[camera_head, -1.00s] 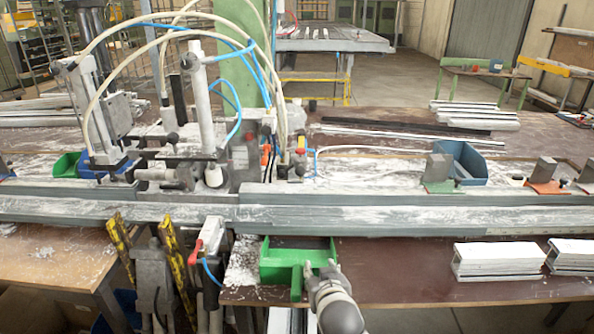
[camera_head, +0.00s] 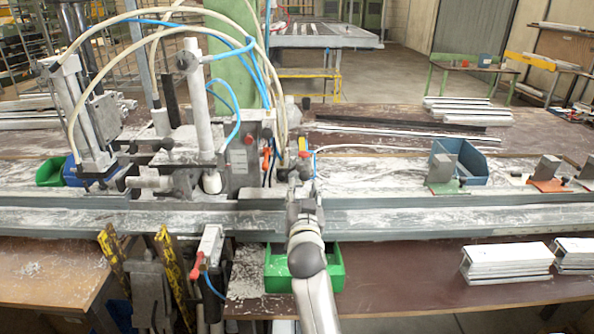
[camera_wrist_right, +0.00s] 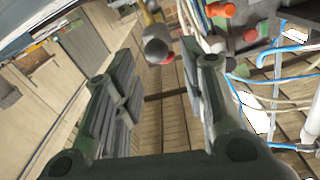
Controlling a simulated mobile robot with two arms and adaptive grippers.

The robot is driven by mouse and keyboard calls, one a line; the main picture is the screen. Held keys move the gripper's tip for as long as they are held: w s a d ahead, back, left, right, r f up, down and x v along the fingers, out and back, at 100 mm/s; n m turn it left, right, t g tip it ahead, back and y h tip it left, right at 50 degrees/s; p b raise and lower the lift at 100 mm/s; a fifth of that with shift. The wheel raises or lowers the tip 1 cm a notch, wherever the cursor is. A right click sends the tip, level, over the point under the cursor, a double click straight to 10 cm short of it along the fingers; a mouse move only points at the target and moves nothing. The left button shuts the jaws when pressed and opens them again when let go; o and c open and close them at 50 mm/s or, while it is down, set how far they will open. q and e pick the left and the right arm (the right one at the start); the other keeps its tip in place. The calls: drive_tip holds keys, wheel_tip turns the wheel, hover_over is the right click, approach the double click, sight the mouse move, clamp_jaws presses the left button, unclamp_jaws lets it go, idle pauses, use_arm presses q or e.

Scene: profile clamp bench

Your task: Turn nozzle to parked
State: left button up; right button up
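What looks like the nozzle, a small yellow part with a red bit (camera_head: 303,147), stands at the right end of the clamp machine in the head view. In the right wrist view a yellow piece with a rounded grey end (camera_wrist_right: 155,42) shows beyond the fingers; I take it to be the same part. My right gripper (camera_head: 302,185) reaches over the grey profile rail, just in front of this part. In the wrist view the right gripper (camera_wrist_right: 160,80) is open, with an empty gap between its pads. The nozzle's angle is unclear. My left gripper is out of view.
The machine's grey column (camera_head: 198,105), blue and cream hoses (camera_head: 272,65) stand close on the left. A grey rail (camera_head: 420,215) runs across the bench. A green bin (camera_head: 334,268) lies below my right arm. A blue bin (camera_head: 458,158) stands further right.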

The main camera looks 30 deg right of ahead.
sight(304, 170)
drive_tip(key=shift+w+d+r, duration=0.15)
drive_tip(key=shift+w+d, duration=0.1)
drive_tip(key=shift+d, duration=0.15)
drive_tip(key=p+x, duration=0.1)
drive_tip(key=x, duration=0.2)
drive_tip(key=shift+w+d+r, duration=0.15)
drive_tip(key=shift+w+d, duration=0.05)
drive_tip(key=shift+d, duration=0.25)
drive_tip(key=x, duration=0.3)
drive_tip(key=shift+w, duration=0.35)
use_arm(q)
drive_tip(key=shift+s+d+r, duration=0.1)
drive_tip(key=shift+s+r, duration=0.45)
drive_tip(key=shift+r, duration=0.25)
use_arm(e)
drive_tip(key=shift+x, duration=0.9)
drive_tip(key=shift+s, duration=0.1)
drive_tip(key=shift+c, duration=0.5)
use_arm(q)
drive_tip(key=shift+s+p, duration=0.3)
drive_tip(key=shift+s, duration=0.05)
use_arm(e)
clamp_jaws()
